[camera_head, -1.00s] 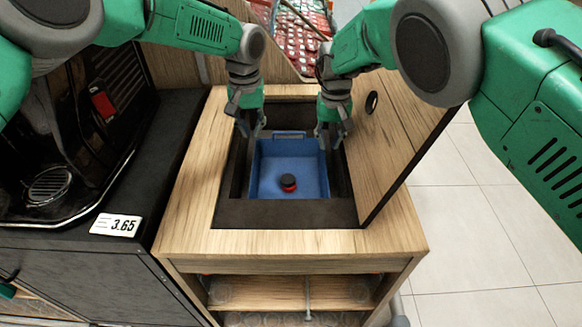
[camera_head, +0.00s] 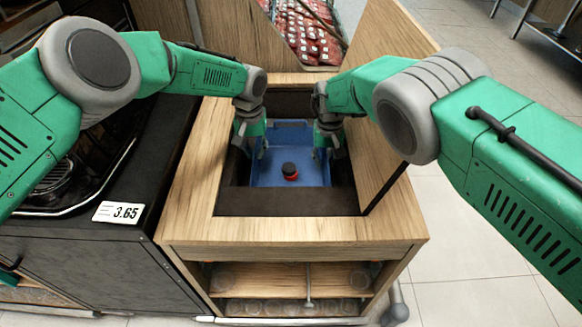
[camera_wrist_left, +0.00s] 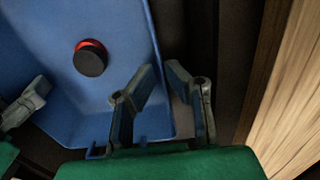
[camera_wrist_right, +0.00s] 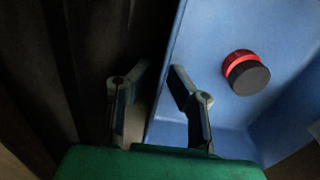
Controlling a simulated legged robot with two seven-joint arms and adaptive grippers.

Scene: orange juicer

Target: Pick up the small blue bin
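The small blue bin (camera_head: 300,174) sits down in the square opening of the wooden cabinet, with a small black and red round object (camera_head: 290,171) on its floor. My left gripper (camera_head: 250,144) is down at the bin's left wall. In the left wrist view its fingers (camera_wrist_left: 160,88) are apart, one on each side of the bin's wall (camera_wrist_left: 160,60). My right gripper (camera_head: 329,147) is at the bin's right wall. In the right wrist view its fingers (camera_wrist_right: 156,78) are apart, astride the wall (camera_wrist_right: 174,50). Whether any finger touches the bin is unclear.
The wooden cabinet top (camera_head: 195,185) frames the dark-lined opening closely around the bin. An upright wooden panel (camera_head: 376,165) stands along its right side, under my right arm. A black machine with a price tag (camera_head: 118,212) is on the left. Open tiled floor lies to the right.

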